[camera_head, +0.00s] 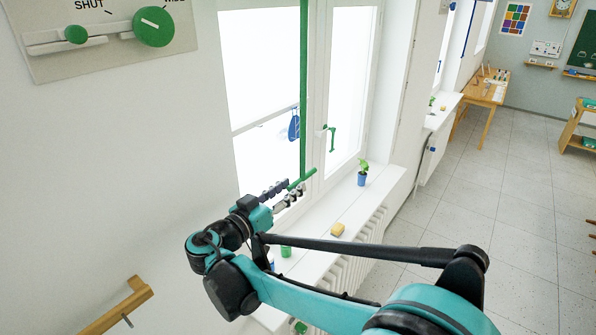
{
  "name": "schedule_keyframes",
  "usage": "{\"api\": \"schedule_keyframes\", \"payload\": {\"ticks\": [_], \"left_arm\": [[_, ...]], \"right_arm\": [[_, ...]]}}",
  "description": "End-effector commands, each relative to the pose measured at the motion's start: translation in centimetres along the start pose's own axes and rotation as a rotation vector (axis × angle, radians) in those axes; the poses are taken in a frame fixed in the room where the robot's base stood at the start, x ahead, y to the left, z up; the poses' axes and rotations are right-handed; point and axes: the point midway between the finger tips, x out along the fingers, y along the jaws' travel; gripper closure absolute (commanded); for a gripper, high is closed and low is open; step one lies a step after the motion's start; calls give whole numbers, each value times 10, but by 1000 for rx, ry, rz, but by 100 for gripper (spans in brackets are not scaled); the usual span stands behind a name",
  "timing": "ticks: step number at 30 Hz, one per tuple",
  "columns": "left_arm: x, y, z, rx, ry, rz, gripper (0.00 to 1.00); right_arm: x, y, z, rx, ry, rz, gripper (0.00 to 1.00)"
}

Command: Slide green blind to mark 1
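A narrow green vertical strip, which looks like the green blind (303,80), runs down the window frame in the head view. A short green bar (309,174) sits at its lower end. My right gripper (298,186) reaches up to this bar, its two dark fingers at the bar's near end. The bar's near end lies at or between the fingertips; I cannot tell whether they grip it. No number mark can be read near the blind. My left gripper is not in view.
A panel with a green knob (76,34) and a green dial (154,27) hangs at upper left. A wooden rail (118,308) is at lower left. Floor at right is mostly clear.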

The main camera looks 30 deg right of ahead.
Motion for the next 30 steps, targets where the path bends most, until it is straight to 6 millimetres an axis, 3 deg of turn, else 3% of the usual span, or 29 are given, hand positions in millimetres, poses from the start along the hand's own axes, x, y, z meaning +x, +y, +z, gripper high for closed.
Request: {"api": "schedule_keyframes", "payload": {"ticks": [9, 21, 25, 30], "left_arm": [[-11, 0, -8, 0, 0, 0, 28], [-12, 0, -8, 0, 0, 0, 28], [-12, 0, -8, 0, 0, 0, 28], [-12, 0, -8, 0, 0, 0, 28]], "right_arm": [[50, 1, -1, -2, -2, 2, 66], [59, 0, 1, -2, -2, -1, 66], [59, 1, 1, -2, -2, -1, 100], [59, 0, 1, -2, -2, -1, 100]]}}
